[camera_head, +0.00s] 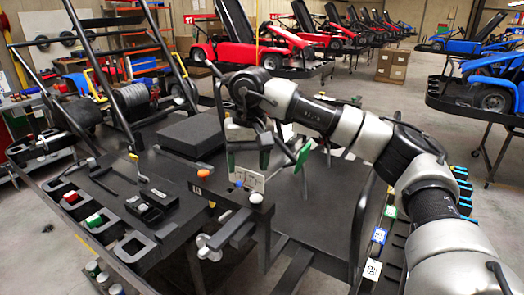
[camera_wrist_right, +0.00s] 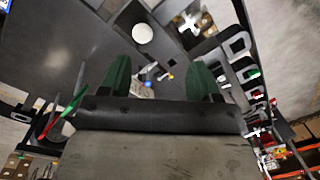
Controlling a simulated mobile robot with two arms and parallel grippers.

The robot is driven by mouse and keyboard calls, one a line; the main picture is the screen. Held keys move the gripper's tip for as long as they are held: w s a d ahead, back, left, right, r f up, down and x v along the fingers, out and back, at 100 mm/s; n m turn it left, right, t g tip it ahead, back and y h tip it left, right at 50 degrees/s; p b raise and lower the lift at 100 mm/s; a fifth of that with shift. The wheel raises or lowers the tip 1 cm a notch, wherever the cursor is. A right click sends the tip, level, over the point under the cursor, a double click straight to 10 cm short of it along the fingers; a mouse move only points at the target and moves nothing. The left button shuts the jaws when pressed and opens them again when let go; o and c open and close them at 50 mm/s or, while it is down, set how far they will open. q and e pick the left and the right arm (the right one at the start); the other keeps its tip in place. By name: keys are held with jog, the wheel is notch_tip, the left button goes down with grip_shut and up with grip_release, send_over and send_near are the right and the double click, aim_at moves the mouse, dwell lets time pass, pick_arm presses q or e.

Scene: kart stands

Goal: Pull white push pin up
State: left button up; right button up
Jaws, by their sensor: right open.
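The white push pin (camera_head: 256,198) shows in the head view as a small round white head at the front corner of the kart's black frame. In the right wrist view the white push pin (camera_wrist_right: 142,33) is a pale disc ahead of the fingertips, between their lines and closer to the left one. My right gripper (camera_head: 283,158) is above and behind the pin, with its green-tipped fingers spread and apart from it. The right wrist view shows the gripper (camera_wrist_right: 160,75) open and empty. The pin's shaft is hidden. My left gripper does not show.
An orange knob (camera_head: 214,169) and a blue knob (camera_head: 239,183) sit close to the white pin. A metal joint (camera_head: 210,246) sticks out below. Black trays with coloured items (camera_head: 95,222) line the left edge. Other karts stand behind.

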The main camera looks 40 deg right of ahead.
aim_at(256, 196)
jog(key=shift+h, duration=0.4)
jog(key=f+p, duration=0.1)
jog(key=f, duration=0.2)
jog(key=d+f, duration=0.1)
jog(key=f, duration=0.2)
jog(key=d+f+p, duration=0.1)
jog(key=f, duration=0.2)
jog(key=shift+s+f+p, duration=0.15)
jog(key=shift+f+p, duration=0.15)
jog(key=c, duration=1)
jog(key=shift+r+p, duration=0.3)
jog(key=shift+r, duration=0.25)
jog(key=o, duration=1)
